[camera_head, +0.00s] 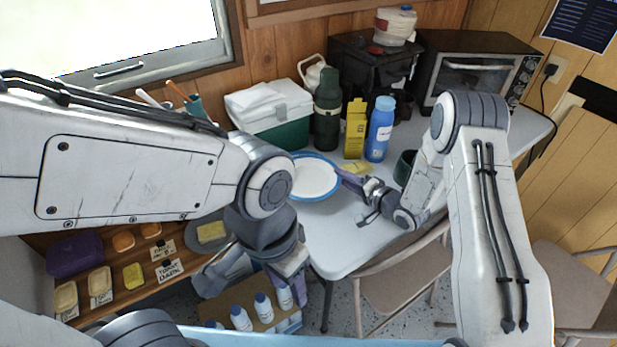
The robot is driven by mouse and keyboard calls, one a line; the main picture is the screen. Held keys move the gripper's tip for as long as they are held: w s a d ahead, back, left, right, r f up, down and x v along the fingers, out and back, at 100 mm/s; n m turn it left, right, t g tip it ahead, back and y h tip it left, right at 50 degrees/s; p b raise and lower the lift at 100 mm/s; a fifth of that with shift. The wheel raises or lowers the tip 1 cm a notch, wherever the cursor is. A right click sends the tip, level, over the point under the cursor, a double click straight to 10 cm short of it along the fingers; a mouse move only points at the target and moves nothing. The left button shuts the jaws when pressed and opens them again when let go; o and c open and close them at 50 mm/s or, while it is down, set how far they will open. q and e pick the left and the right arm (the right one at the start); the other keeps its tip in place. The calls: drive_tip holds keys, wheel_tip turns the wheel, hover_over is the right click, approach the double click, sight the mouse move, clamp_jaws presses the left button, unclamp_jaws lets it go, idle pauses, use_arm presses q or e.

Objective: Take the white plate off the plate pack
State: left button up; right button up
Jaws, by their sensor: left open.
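The white plate (316,176) lies at the left part of the grey table, with a blue rim showing around it. I cannot tell whether the blue belongs to this plate or to the pack under it. My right gripper (343,176) reaches in from the right, its purple fingertips at the plate's right edge. Whether they touch or grip the edge is unclear. My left gripper (301,289) hangs low in front of the table, below the plate, open and pointing down, with its fingers partly overlapping the bottles behind.
A blue bottle (380,129), yellow box (355,130), dark green flask (327,112) and green-and-white cooler (269,115) stand behind the plate. A dark mug (404,167) is near my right gripper. A chair (400,275) stands at the table's front. Shelves (150,280) are at left.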

drive_tip(key=shift+w+a+f, duration=0.1)
drive_tip(key=shift+w+a, duration=0.2)
clamp_jaws()
